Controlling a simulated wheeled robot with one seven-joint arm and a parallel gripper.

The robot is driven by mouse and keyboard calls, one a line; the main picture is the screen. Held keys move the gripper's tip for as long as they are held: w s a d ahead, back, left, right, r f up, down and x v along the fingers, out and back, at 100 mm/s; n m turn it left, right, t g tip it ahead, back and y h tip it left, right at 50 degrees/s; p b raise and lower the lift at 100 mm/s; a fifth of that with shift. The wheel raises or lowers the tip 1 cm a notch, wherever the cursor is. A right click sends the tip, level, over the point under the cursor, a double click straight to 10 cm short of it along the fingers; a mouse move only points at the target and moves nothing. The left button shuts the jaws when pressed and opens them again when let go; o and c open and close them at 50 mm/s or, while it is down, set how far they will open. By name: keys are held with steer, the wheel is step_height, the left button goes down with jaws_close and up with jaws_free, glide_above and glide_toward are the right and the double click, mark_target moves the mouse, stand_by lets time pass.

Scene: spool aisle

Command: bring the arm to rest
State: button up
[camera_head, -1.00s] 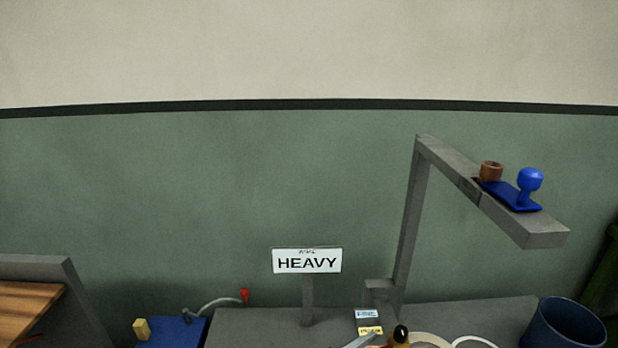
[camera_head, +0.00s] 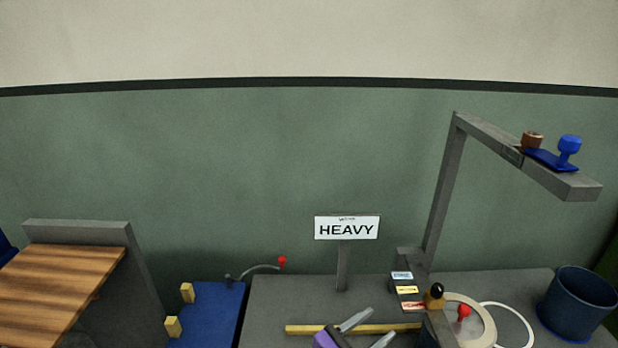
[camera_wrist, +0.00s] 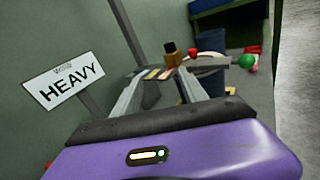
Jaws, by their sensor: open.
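My gripper (camera_head: 369,328) shows at the bottom of the head view, with its purple body and two grey fingers spread apart. In the wrist view my gripper (camera_wrist: 162,92) is open, and I see nothing held between the fingers. It hangs over or in front of the grey bench (camera_head: 285,295), near a yellow bar (camera_head: 300,329); I cannot tell how high it is. The rest of my arm is mostly out of the picture.
A HEAVY sign (camera_head: 347,229) stands on a post behind my gripper. A grey overhead arm (camera_head: 445,185) carries a blue tray with a blue knob (camera_head: 569,146). A dark blue bin (camera_head: 578,300) is at right. A wooden surface (camera_head: 50,285) is at left.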

steer(key=w+a+f+m+t+y, duration=0.2)
steer(key=w+a+f+m+y, duration=0.15)
steer(key=a+y, duration=0.35)
steer(key=s+a+f+m+y, duration=0.1)
steer(key=s+f+m+y, duration=0.1)
steer(key=s+m+y, duration=0.3)
steer(key=s+a+f+m+y, duration=0.1)
steer(key=s+a+f+y, duration=0.15)
steer(key=s, duration=0.45)
steer(key=s+d+r+m, duration=0.4)
steer(key=s+d+r, duration=0.1)
steer(key=s, duration=0.6)
steer(key=s+d+r+m+t+p, duration=0.1)
steer(key=s+d+r+m, duration=0.4)
steer(key=s, duration=0.6)
steer(key=s+d+r+m+t+p, duration=0.1)
steer(key=s+d+r+m, duration=0.4)
steer(key=s+r, duration=0.3)
steer(key=s+d, duration=0.1)
steer(key=s, duration=0.2)
steer(key=shift+s+d, duration=0.25)
steer(key=shift+d, duration=0.1)
steer(key=shift+m+h, duration=0.25)
